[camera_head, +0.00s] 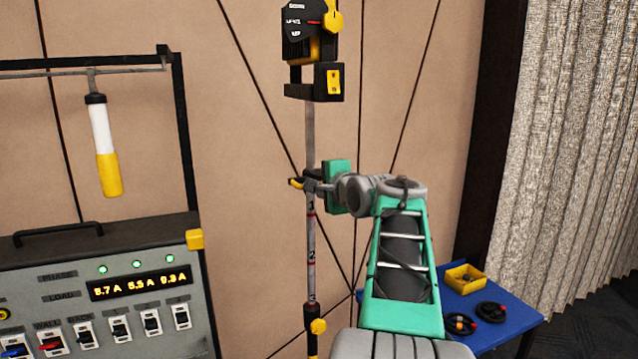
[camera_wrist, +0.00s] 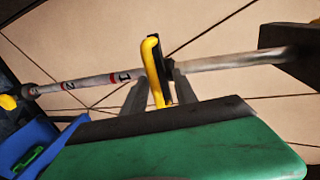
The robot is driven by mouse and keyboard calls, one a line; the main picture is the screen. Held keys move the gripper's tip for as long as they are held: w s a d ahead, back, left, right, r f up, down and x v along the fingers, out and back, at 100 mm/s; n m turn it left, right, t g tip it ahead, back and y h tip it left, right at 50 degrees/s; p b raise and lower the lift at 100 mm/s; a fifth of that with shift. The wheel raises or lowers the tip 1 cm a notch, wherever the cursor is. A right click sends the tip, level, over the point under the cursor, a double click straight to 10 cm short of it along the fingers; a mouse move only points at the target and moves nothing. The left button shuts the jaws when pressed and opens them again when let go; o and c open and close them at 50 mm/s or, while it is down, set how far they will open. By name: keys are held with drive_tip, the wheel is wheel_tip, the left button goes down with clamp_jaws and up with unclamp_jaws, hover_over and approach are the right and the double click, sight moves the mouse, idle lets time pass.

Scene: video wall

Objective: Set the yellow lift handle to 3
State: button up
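The yellow lift handle (camera_wrist: 153,68) sits on a pale upright pole (camera_head: 310,140), just above the mark 1. In the head view only its yellow end (camera_head: 296,183) shows, sticking out left of the pole. My gripper (camera_wrist: 160,84) is at the handle, one finger on each side of it. The fingers stand close to the handle, but I cannot tell whether they press on it. The marks 1 (camera_wrist: 124,76), 2 (camera_head: 311,256) and 3 (camera_head: 312,297) run down the pole below the handle, 3 lowest.
A black and yellow unit (camera_head: 310,35) tops the pole. A yellow-knobbed collar (camera_head: 318,326) is at its lower end. A control panel (camera_head: 110,290) stands left, with a hanging yellow-white handle (camera_head: 105,150). A blue table (camera_head: 490,335) with a yellow tray (camera_head: 465,278) is at right.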

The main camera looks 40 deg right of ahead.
drive_tip(key=shift+s, duration=0.3)
drive_tip(key=b+v, duration=0.3)
drive_tip(key=v, duration=0.4)
drive_tip(key=shift+s+a, duration=0.1)
